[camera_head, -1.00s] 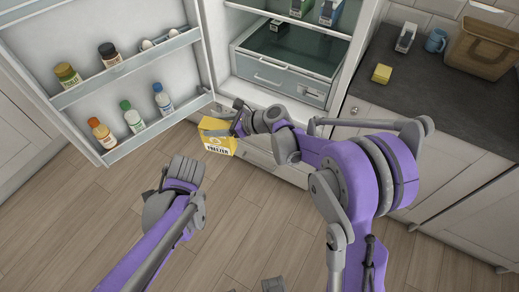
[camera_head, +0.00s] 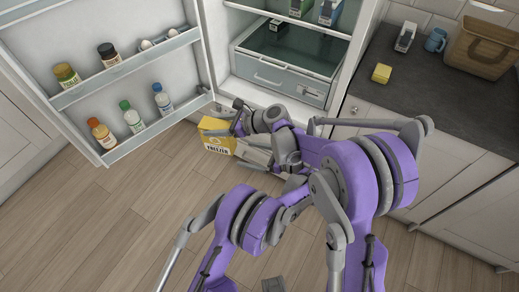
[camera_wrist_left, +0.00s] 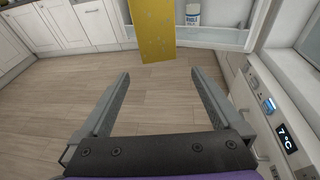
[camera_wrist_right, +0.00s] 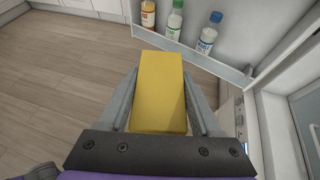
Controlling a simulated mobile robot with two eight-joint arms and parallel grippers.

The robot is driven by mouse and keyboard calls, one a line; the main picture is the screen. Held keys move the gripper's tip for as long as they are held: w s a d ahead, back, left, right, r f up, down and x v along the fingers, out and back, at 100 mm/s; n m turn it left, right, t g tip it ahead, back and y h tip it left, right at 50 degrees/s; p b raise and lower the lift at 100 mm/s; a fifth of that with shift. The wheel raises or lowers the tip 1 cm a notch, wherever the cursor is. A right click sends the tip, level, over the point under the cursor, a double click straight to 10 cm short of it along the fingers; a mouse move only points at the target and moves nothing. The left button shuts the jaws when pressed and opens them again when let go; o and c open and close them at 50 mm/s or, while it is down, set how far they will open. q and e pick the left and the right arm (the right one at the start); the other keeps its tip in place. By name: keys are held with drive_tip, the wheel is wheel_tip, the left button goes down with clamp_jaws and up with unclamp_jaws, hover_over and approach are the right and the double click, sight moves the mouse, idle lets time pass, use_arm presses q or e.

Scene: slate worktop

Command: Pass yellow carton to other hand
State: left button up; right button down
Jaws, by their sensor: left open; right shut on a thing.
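The yellow carton (camera_head: 215,143), with a white band marked "FREEZER", is in the air in front of the open fridge. My right gripper (camera_head: 236,122) is shut on it; in the right wrist view the carton (camera_wrist_right: 160,95) sits between the fingers (camera_wrist_right: 160,75). My left gripper (camera_head: 246,152) is open and close to the carton's right side, partly overlapped by my right arm. In the left wrist view the carton (camera_wrist_left: 152,28) is ahead of the empty, spread fingers (camera_wrist_left: 160,74), beyond their tips. My arms cross in the head view.
The open fridge door (camera_head: 108,155) with several bottles stands left. A fridge drawer (camera_head: 285,75) is behind the carton. A slate worktop (camera_head: 445,115) at right bears a yellow block (camera_head: 381,73), a blue mug (camera_head: 436,40) and a basket (camera_head: 482,47). The floor below is clear.

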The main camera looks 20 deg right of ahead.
sight(234, 143)
use_arm(q)
wheel_tip(234, 143, up, 3)
drive_tip(key=s+d+y, duration=0.1)
drive_tip(key=d+y, duration=0.1)
drive_tip(key=d, duration=0.1)
use_arm(e)
drive_tip(key=shift+a, duration=0.1)
use_arm(q)
drive_tip(key=shift+n+t+y, duration=0.3)
drive_tip(key=shift+n+t, duration=0.1)
drive_tip(key=shift+t, duration=0.1)
drive_tip(key=x, duration=1.2)
drive_tip(key=shift+s+a+r, duration=0.1)
drive_tip(key=shift+a+r, duration=0.05)
drive_tip(key=c, duration=1.6)
use_arm(e)
drive_tip(key=shift+s, duration=0.1)
unclamp_jaws()
